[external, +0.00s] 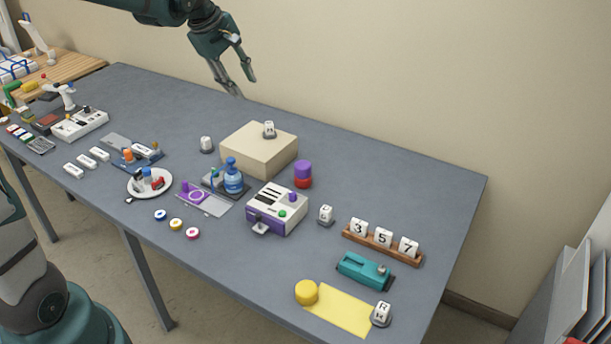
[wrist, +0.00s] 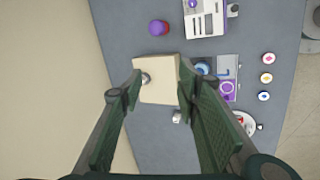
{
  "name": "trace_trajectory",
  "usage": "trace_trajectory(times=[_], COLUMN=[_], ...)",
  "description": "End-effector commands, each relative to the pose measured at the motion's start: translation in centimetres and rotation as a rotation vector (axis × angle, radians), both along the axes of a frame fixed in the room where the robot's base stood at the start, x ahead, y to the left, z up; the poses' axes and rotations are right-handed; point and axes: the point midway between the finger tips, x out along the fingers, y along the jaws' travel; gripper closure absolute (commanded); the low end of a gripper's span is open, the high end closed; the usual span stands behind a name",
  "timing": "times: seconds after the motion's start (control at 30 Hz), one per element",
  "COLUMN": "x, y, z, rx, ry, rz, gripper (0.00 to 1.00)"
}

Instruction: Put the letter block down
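Small white blocks with dark marks sit on grey bases; the marks are too small to read surely. One block (external: 268,129) stands on top of a beige box (external: 258,155); in the wrist view it shows as a grey-white spot (wrist: 145,78) at the box's left side. A second block (external: 206,143) is on the table left of the box. A third (external: 325,213) stands right of the white-purple machine, and a fourth (external: 381,312) by the yellow sheet. My gripper (external: 246,86) is open and empty, raised above the table; its spread fingers (wrist: 160,82) frame the box from above.
A rack (external: 383,246) holds number blocks 3, 5 and 7. The white-purple machine (external: 277,209), purple-red cylinder (external: 303,174), blue bottle (external: 233,178) and teal device (external: 364,270) stand nearby. The table behind the box is clear, with a wall beyond.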

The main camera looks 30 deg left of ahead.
Motion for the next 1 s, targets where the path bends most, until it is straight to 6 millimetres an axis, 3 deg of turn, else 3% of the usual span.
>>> trace_trajectory(times=[0.5, 1.0], x=[-10.3, -19.9], y=[-3.7, -6.2], z=[2.5, 2.3], rx=[0.207, 0.423], ry=[-0.095, -0.176], rz=[-0.346, -0.681], gripper=[0.67, 0.67])
